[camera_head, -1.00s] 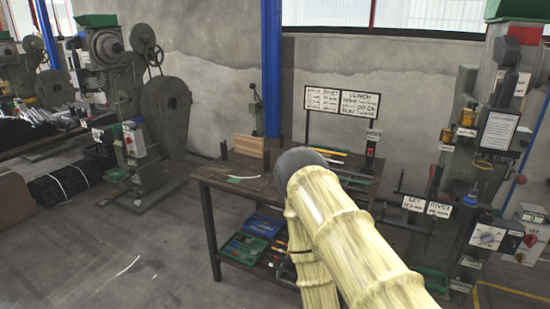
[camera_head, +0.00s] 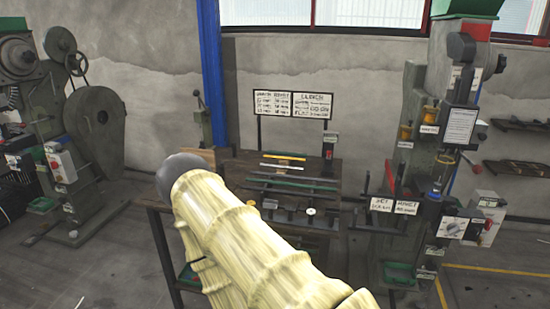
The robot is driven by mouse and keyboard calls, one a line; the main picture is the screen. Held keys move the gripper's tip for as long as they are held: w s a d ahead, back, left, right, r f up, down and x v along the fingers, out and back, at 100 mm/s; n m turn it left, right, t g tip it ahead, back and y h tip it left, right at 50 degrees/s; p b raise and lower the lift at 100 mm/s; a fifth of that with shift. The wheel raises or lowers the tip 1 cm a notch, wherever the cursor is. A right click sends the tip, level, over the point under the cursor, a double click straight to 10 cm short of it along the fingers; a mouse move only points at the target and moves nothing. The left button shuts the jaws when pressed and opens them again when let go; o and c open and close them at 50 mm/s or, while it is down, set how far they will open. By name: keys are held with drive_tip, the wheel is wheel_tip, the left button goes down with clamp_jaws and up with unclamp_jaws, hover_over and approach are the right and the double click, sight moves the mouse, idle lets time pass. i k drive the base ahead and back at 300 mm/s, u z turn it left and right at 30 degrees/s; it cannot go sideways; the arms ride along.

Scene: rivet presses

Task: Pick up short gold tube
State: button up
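Small gold cylinders show on the press at right in the head view: one upper gold cylinder (camera_head: 430,115) and one lower gold cylinder (camera_head: 405,132). A long yellow rod (camera_head: 284,157) lies on the workbench (camera_head: 325,172). I cannot tell which of these, if any, is the short gold tube. My arm, in a pale yellow sleeve with a dark rounded joint, crosses the lower middle and hides the bench's left front part. My gripper is not in view.
A green-topped rivet press (camera_head: 450,90) stands right of the bench, with label signs (camera_head: 394,205) low in front. A dark press (camera_head: 95,120) stands at left. A sign board (camera_head: 293,104) rises behind the bench. Grey floor is open at lower left and lower right.

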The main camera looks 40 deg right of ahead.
sight(284, 160)
drive_tip(key=z, duration=0.4)
drive_tip(key=i, duration=0.65)
drive_tip(key=z, duration=0.7)
